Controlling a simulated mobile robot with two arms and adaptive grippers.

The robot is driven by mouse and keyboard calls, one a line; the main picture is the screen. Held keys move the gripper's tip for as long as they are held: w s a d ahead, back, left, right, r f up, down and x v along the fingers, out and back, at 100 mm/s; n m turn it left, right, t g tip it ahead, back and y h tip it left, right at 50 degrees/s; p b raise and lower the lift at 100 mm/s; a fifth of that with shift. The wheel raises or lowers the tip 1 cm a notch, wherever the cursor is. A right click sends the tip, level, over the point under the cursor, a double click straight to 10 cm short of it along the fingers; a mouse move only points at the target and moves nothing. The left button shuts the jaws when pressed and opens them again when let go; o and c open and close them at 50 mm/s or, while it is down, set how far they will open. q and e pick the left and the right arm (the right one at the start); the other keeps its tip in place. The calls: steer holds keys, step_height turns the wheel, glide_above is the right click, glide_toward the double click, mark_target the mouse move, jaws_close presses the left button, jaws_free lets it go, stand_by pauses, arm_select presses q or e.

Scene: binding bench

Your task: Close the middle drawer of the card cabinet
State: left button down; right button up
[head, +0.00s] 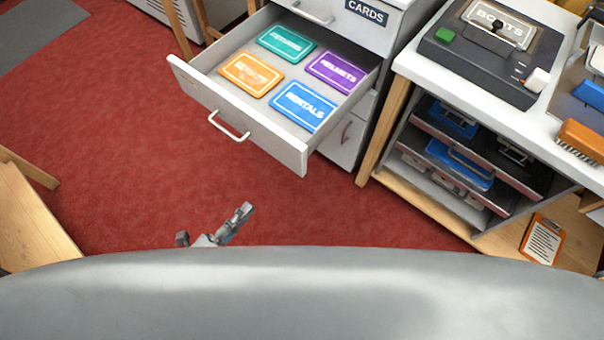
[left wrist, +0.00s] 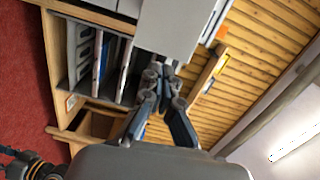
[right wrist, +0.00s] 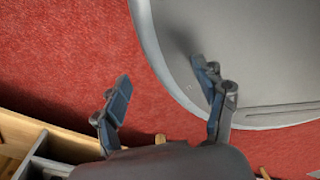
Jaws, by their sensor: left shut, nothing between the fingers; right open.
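The card cabinet (head: 392,55) stands at the top of the head view. Its middle drawer (head: 270,140) is pulled far out, showing four-sided cards in teal, purple, orange and blue lying flat inside. A handle (head: 229,127) is on its front. My left gripper (head: 244,210) is shut and empty over the red floor, in front of the drawer and apart from its front. In the left wrist view its fingers (left wrist: 164,80) are together near a pale grey panel I cannot identify surely. My right gripper (right wrist: 165,80) is open and empty above red carpet; the head view does not show it.
A white bench (head: 420,65) with a dark press (head: 485,50) stands right of the cabinet, with trays (head: 460,165) beneath. An orange clipboard (head: 543,240) lies at lower right. A wooden piece (head: 30,220) is at left. Red floor before the drawer is clear.

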arm_select(q)
steer(key=p, duration=0.1)
glide_toward(294, 160)
steer(key=shift+m, duration=0.3)
steer(key=x, duration=0.6)
steer(key=shift+w+d+f, duration=0.1)
steer(key=shift+w+d, duration=0.2)
steer(key=shift+w, duration=0.15)
arm_select(e)
steer(key=shift+w+d+r, duration=0.2)
steer(key=shift+w+r, duration=0.2)
steer(key=shift+r, duration=0.1)
arm_select(q)
steer(key=shift+w, duration=0.1)
